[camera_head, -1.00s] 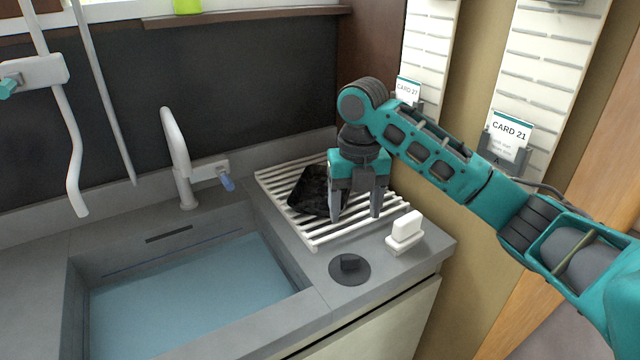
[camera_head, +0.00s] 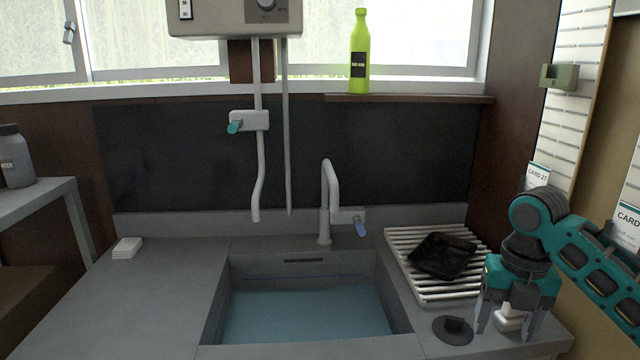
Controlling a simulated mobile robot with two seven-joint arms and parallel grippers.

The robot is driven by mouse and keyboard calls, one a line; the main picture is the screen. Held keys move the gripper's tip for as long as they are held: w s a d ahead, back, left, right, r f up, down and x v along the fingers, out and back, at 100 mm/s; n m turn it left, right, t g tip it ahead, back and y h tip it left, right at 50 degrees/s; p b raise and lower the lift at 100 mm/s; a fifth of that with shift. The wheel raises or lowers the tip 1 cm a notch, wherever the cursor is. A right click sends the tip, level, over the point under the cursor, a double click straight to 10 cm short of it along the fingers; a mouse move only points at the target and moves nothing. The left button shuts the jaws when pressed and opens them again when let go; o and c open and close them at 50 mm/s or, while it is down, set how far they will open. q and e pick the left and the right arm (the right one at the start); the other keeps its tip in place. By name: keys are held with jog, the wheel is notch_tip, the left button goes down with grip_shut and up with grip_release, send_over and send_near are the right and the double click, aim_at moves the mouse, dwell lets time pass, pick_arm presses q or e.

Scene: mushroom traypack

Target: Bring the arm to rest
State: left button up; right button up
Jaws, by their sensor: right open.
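My right arm (camera_head: 595,262) comes in from the right edge, teal with dark joints. Its gripper (camera_head: 507,326) points down over the right end of the counter. The two fingers are apart, with nothing held between them. A white block (camera_head: 509,322) shows behind and between the fingers; I cannot tell whether they touch it. A black tray (camera_head: 442,255) lies on the white slatted rack (camera_head: 405,268), left of the gripper and apart from it. My left gripper is not in view.
The sink (camera_head: 215,318) holds water, with a tap (camera_head: 325,205) behind it. A round dark plug (camera_head: 453,330) lies just left of the gripper. A green bottle (camera_head: 359,60) stands on the shelf (camera_head: 410,99). The left counter (camera_head: 150,290) is mostly clear.

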jog(key=s+a+f+m+t+y, duration=0.25)
jog(key=a+f+m, duration=0.4)
jog(key=f, duration=0.35)
jog(key=s+a+f+m+t+y, duration=0.1)
jog(key=s+a+f+m+t, duration=0.15)
jog(key=a+f+m, duration=0.5)
jog(key=s+d+f+m+t+h, duration=0.1)
jog(key=s+f+m+t, duration=0.4)
jog(key=s+m, duration=0.7)
jog(key=d+f+m, duration=0.1)
jog(key=f+m, duration=0.1)
jog(key=m, duration=0.1)
jog(key=shift+s+d+m+t, duration=0.3)
jog(key=shift+s+m+t, duration=0.05)
jog(key=shift+m+t, duration=0.05)
jog(key=shift+h, duration=0.25)
